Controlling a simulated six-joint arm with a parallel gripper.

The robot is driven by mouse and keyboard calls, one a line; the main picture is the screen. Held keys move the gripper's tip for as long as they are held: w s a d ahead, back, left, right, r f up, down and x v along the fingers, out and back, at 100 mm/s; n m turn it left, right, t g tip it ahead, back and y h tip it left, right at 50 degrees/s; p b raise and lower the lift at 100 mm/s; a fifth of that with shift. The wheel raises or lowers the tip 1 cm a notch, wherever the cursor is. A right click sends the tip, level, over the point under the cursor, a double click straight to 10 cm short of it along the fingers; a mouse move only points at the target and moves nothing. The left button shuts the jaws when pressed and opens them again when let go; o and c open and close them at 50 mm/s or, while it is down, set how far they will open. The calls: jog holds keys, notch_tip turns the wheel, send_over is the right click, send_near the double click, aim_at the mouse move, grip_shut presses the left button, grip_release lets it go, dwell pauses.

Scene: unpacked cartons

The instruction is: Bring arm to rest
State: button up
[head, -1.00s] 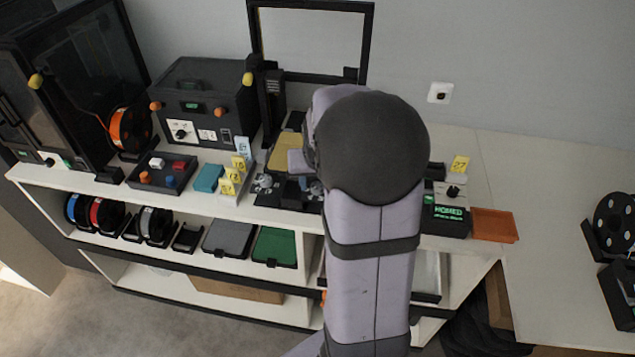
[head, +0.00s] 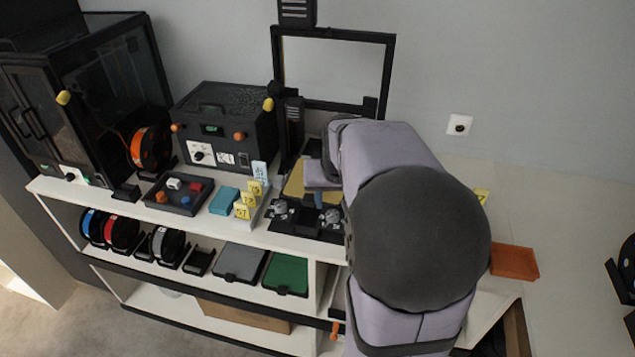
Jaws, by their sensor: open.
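My arm (head: 412,330), with lavender links and a large dark-grey round joint cover, fills the right middle of the head view. Its wrist (head: 322,173) reaches left over the bed of a black frame-type printer (head: 388,75). My gripper (head: 308,217), dark with grey knuckles, shows small below the wrist, at the printer's front. It is open, with nothing seen in it. Its fingertips are hard to make out against the dark printer base, and I cannot tell its height above it. The arm hides the printer's right side.
Left of the printer stand a black control box (head: 225,125), a tray of small blocks (head: 180,205), a teal block (head: 224,200) and yellow number tags (head: 242,211). A dark cabinet (head: 110,100) is farther left. An orange tray (head: 515,262) lies right. The right counter (head: 575,220) is largely bare.

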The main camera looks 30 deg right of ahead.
jog(key=s+a+f+n+g+y, duration=0.1)
jog(key=s+a+f+g+y, duration=0.15)
jog(key=s+a+f, duration=0.5)
jog(key=s+a+f+n+g, duration=0.25)
jog(key=s+a+n, duration=0.35)
jog(key=a, duration=0.6)
notch_tip(320, 180, down, 31)
jog(key=s+m+t+b, duration=0.1)
jog(key=b, duration=2.9)
jog(key=shift+s+d, duration=0.15)
jog(key=shift+d, duration=0.1)
notch_tip(320, 180, down, 20)
jog(key=b, duration=2)
jog(key=shift+r, duration=0.1)
jog(key=shift+r+p, duration=0.5)
